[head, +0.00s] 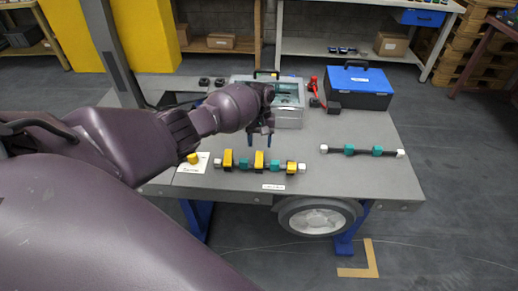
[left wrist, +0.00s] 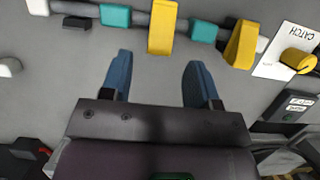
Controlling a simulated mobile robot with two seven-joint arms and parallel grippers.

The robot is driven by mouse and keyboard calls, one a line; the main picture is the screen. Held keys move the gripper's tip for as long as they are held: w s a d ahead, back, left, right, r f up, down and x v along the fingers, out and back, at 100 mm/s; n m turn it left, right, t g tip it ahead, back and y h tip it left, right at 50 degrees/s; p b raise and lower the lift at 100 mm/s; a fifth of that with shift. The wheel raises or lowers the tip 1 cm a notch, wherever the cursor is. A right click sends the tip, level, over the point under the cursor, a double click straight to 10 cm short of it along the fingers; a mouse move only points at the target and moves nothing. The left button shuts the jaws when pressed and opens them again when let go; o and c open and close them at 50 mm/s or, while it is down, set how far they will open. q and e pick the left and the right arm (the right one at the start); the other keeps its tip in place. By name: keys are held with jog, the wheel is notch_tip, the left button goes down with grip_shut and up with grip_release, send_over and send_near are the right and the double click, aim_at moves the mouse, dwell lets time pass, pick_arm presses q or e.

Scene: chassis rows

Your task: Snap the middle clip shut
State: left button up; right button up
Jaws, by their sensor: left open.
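The near row is a dark bar with white ends, teal blocks and yellow clips. The middle clip (head: 259,161) is yellow and stands tall between two teal blocks, like the left clip (head: 228,158); the right clip (head: 291,167) looks lower. In the left wrist view the middle clip (left wrist: 162,27) is at the top, cut by the frame edge. My left gripper (head: 260,141) points down, open and empty, just behind the middle clip and apart from it. Its blue fingers (left wrist: 157,62) show bare table between them. My right gripper is not in view.
A second row (head: 362,150) with teal blocks lies to the right. A card (head: 187,167) with a yellow knob (head: 193,158) is left of the near row. A grey device (head: 288,105) and a blue case (head: 359,88) stand behind. Table between the rows is clear.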

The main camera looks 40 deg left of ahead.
pick_arm(q)
jog(key=v, duration=0.6)
jog(key=shift+r+p, duration=0.3)
jog(key=shift+p, duration=0.1)
jog(key=shift+w, duration=0.1)
